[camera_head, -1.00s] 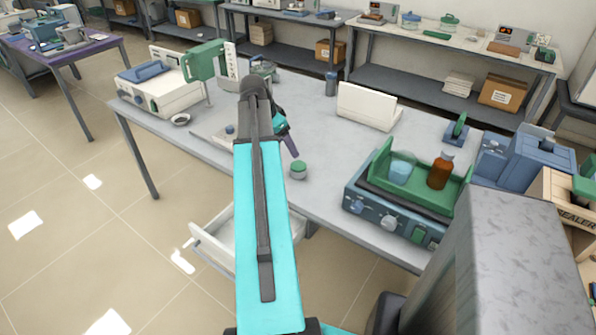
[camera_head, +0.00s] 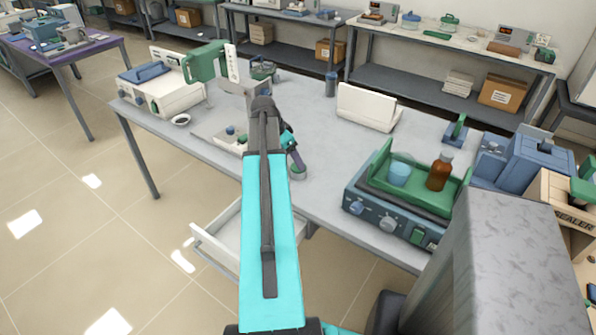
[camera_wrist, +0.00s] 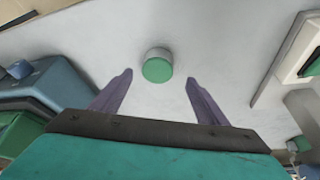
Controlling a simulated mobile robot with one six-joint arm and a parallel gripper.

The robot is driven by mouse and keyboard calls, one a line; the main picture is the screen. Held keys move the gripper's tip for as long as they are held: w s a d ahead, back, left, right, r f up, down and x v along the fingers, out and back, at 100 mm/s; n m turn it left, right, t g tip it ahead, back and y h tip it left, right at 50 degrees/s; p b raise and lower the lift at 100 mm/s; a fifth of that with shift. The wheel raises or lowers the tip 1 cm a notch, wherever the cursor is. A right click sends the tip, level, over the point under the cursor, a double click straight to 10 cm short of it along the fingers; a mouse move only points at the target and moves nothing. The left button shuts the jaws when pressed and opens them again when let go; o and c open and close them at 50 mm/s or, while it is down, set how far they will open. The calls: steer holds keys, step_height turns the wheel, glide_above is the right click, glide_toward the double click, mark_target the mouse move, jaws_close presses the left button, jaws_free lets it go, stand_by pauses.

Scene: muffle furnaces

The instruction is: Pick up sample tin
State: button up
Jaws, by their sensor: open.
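The sample tin (camera_head: 298,171) is a small round pale container with a green lid. It stands upright on the grey table (camera_head: 330,185) near the front edge. In the head view my gripper (camera_head: 297,163) is right at the tin and partly covers its lid. In the wrist view the tin (camera_wrist: 157,66) lies ahead of my gripper (camera_wrist: 158,80), roughly centred and just beyond the two purple fingertips. The fingers are apart, with nothing held between them.
A blue shaker (camera_head: 388,224) with a green tray holds a beaker and a brown bottle (camera_head: 439,171), right of the tin. A white open case (camera_head: 368,107) stands behind. An open drawer (camera_head: 222,238) juts out below the table's front. The tabletop around the tin is clear.

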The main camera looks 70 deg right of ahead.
mark_target(298, 171)
steer(key=shift+x, duration=0.85)
steer(key=shift+f, duration=0.15)
steer(key=shift+s+p+x, duration=0.15)
steer(key=shift+p+x, duration=0.3)
steer(key=shift+x, duration=0.2)
steer(key=shift+s+p+x, duration=0.15)
steer(key=shift+p+x, duration=0.25)
steer(key=shift+x, duration=1.35)
steer(key=c, duration=1.2)
